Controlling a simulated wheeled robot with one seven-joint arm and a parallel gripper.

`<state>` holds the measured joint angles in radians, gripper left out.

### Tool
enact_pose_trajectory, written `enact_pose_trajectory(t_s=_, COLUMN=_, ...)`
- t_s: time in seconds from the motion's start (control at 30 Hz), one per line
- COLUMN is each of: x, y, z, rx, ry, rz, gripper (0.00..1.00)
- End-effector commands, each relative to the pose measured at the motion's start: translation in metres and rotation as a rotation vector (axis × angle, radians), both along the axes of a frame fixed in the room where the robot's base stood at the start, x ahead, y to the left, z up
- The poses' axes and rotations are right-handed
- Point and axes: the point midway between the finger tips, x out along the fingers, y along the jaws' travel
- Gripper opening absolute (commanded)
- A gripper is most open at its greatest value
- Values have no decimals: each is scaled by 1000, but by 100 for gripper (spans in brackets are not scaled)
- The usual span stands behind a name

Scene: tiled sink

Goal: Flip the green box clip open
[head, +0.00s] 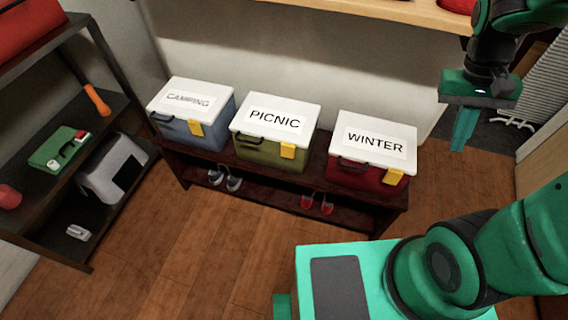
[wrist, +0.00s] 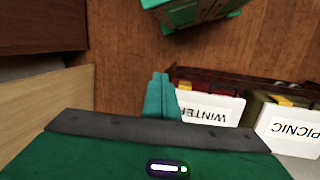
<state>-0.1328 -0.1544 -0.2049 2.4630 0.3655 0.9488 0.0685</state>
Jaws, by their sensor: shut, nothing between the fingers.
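The olive-green box (head: 262,152) with a white lid marked PICNIC (head: 274,121) stands in the middle of a low dark bench. Its yellow clip (head: 288,150) lies flat over the front lid edge, right of a dark handle (head: 250,142). In the wrist view, the PICNIC lid (wrist: 292,128) is upside down at the right edge, with its clip (wrist: 284,101) partly visible. My gripper (head: 461,148) is shut and empty, fingers down, at the upper right, well right of all the boxes. Its fingers (wrist: 161,78) also show in the wrist view.
A blue CAMPING box (head: 190,131) and a red WINTER box (head: 368,176) flank it on the bench (head: 310,186). Shoes sit underneath. A shelf (head: 128,125) with a green case (head: 48,155) stands left. A wooden ledge (head: 380,10) hangs above. The floor in front is clear.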

Motion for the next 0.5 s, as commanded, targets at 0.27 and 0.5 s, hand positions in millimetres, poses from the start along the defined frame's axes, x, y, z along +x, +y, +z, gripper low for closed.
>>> enact_pose_trajectory(t_s=0.27, x=65, y=42, z=-45, rx=-191, ry=88, rz=159, gripper=0)
enact_pose_trajectory(t_s=0.5, x=107, y=94, z=-88, rx=-382, ry=107, rz=313, gripper=0)
